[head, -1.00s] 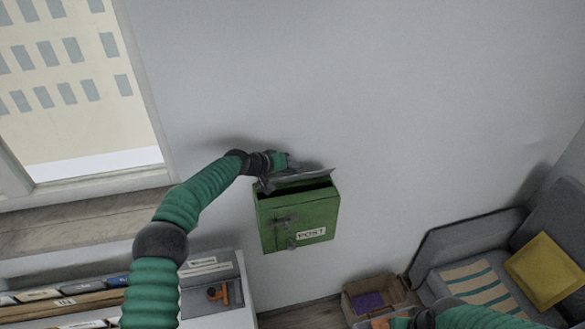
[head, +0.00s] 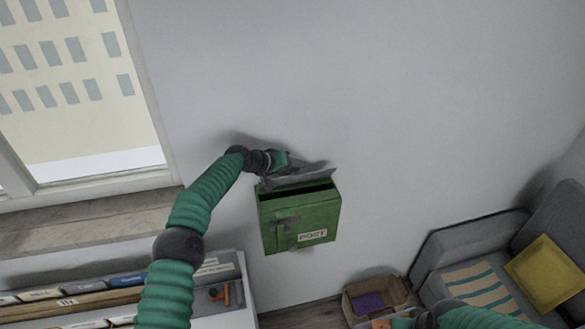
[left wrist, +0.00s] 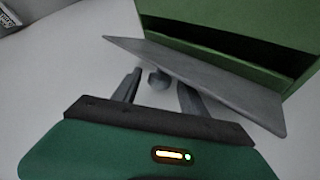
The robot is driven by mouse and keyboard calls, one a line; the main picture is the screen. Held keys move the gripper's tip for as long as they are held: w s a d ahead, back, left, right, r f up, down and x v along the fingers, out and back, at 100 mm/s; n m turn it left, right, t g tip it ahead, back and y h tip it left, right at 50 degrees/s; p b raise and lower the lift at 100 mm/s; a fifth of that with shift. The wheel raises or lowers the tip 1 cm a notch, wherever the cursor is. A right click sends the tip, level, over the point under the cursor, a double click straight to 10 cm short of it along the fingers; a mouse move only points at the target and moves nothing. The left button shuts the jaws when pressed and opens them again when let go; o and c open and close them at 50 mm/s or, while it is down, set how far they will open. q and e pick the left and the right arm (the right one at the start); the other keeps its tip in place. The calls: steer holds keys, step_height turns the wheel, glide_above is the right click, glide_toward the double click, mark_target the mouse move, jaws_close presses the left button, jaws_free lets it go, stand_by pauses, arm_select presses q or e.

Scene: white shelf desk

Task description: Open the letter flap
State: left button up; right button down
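The green post box (head: 298,218) hangs on the wall, with a POST label on its front. Its grey letter flap (head: 312,178) is raised at the top, and the dark slot shows below it. In the left wrist view the flap (left wrist: 215,85) is a tilted grey plate beside the dark opening. My left gripper (head: 287,165) is at the flap's left part. Its fingers (left wrist: 160,90) are apart, with a small round grey knob (left wrist: 158,79) between their tips. Contact with the flap is unclear. My right gripper (head: 405,320) is at the bottom edge, mostly cut off.
A window (head: 75,85) is at the left. A white shelf desk (head: 235,303) with files is at the lower left. A box (head: 358,300) and a grey sofa (head: 450,245) with a yellow cushion (head: 545,272) are at the lower right. The wall right of the post box is clear.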

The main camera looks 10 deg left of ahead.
arm_select(q)
steer(key=b+v, duration=0.3)
steer(key=v, duration=0.2)
steer(key=shift+a+f+b, duration=0.2)
steer(key=shift+b, duration=0.15)
steer(key=b+v, duration=0.4)
steer(key=v, duration=0.7)
steer(key=shift+s+r, duration=0.15)
steer(key=shift+r, duration=0.25)
